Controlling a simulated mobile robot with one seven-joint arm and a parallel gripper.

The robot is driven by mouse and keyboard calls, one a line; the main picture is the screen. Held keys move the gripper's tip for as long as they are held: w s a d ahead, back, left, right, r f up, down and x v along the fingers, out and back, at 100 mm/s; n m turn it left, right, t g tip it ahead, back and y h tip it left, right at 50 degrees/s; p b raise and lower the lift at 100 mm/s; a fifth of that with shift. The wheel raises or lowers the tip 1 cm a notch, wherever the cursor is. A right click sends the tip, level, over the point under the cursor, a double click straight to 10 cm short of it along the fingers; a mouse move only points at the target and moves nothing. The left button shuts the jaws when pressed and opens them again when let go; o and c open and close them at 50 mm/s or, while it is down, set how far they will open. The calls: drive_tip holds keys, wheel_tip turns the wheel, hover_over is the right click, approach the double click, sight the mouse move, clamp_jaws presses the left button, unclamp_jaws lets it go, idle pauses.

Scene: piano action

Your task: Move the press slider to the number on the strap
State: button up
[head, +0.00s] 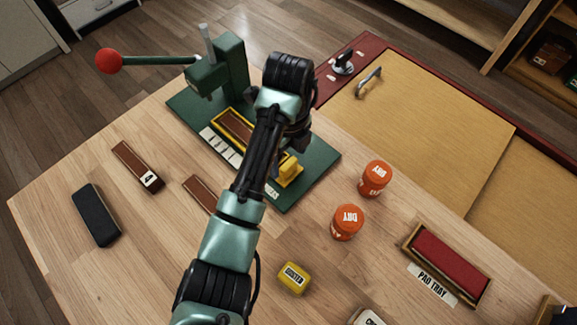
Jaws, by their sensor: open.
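The green press (225,75) stands at the back of the wooden table, its lever ending in a red ball at left. A yellow block, apparently the press slider (288,172), sits at the right part of its base. White number labels (220,146) run along the base's front edge, partly hidden by my arm and too small to read. A brown strap (138,166) with a white tag lies left of the press; its mark resembles a 4, upside down or tilted. My gripper (294,148) hangs over the base close to the slider, open; its fingertips are mostly hidden, so contact cannot be told.
Another brown strip (200,194) lies partly behind my arm. A black case (95,214) is at left. Two orange jars (375,178), a yellow tin (294,277) and a pad tray (410,243) stand right of my arm. The table's front left is clear.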

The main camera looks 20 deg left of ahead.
sight(289, 163)
drive_tip(key=shift+f, duration=2.1)
drive_tip(key=shift+c, duration=0.3)
clamp_jaws()
